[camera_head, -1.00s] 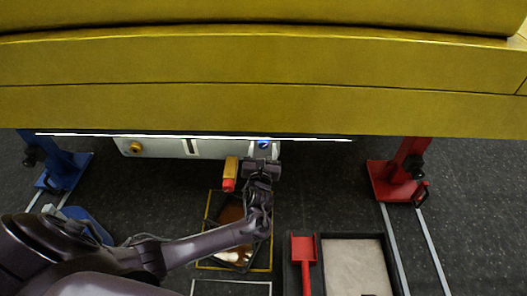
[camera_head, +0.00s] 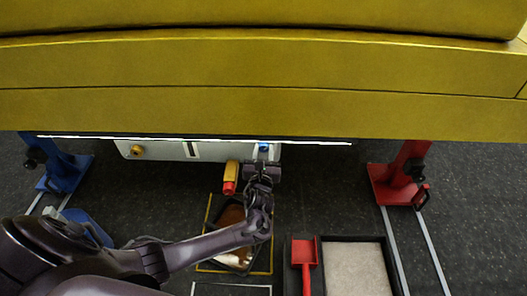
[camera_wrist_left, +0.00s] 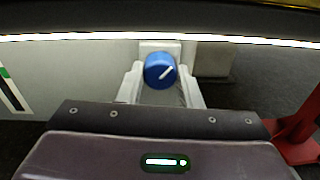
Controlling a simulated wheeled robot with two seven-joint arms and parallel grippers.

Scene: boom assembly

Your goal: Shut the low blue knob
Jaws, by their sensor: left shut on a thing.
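The blue knob (camera_head: 264,147) sits near the right end of a white panel, under the yellow boom. In the left wrist view it is a round blue knob (camera_wrist_left: 159,69) with a white pointer line slanting up to the right. My left gripper (camera_head: 263,155) reaches up to it from below. In the left wrist view its two pale fingers (camera_wrist_left: 161,82) stand on either side of the knob, shut on it. The fingers hide part of the knob's sides. My right gripper is not in view.
A yellow knob (camera_head: 137,150) is at the panel's left end. The yellow boom (camera_head: 260,65) hangs low above. A yellow-and-red object (camera_head: 231,177) is left of my wrist. A dark tray (camera_head: 235,220), red shovel (camera_head: 304,252), blue stand (camera_head: 62,165) and red stand (camera_head: 398,180) surround the area.

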